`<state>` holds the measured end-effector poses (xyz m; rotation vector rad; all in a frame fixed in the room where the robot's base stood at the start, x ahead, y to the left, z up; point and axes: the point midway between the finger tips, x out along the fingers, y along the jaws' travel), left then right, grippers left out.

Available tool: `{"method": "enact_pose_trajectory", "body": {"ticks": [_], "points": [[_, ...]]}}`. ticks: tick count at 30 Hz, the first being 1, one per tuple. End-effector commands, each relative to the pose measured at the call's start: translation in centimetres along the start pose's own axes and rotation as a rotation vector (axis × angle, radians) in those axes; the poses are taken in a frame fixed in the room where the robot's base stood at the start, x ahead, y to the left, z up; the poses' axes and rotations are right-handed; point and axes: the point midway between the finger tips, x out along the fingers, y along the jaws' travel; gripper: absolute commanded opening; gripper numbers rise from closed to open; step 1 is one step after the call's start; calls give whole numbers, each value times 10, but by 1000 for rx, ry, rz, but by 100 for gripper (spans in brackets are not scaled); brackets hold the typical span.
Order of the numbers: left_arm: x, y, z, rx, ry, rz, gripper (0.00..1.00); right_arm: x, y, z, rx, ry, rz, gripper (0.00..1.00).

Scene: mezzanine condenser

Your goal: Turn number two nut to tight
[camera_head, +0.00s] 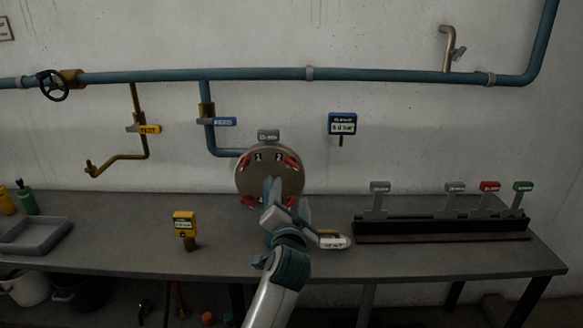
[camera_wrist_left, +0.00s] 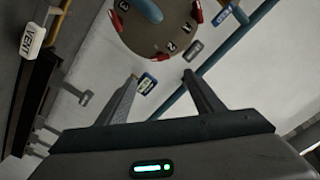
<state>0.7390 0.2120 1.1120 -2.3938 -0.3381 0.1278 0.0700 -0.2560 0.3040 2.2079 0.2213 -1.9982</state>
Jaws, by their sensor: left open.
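The round cover plate (camera_head: 245,182) is on the back wall with red nuts and number tags around its rim. The number two nut (camera_head: 291,161) is red, at its upper right. My left gripper (camera_head: 283,208) is below and in front of the plate, overlapping its lower part, its tips hard to make out. In the left wrist view the plate (camera_wrist_left: 140,42) is at the top with several red nuts. There my left gripper (camera_wrist_left: 160,78) is open and empty, its fingers pointing toward the plate, apart from it. My right gripper is not in view.
The bench (camera_head: 120,235) runs below. A white VENT tag (camera_head: 334,242) is right of my left wrist. A yellow device (camera_head: 184,225) stands to the left, a dark rack (camera_head: 440,237) to the right. A blue gauge (camera_head: 342,124) and blue pipes (camera_head: 240,73) are on the wall.

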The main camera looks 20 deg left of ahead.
Motion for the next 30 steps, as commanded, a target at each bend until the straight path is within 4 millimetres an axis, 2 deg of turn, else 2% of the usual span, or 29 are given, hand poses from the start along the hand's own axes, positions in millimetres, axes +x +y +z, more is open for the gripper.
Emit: {"method": "enact_pose_trajectory", "body": {"ticks": [21,30], "points": [[110,-2,-2,0,-1,0,61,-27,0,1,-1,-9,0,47],[147,-1,-1,-1,-2,0,61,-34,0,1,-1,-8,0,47]]}}
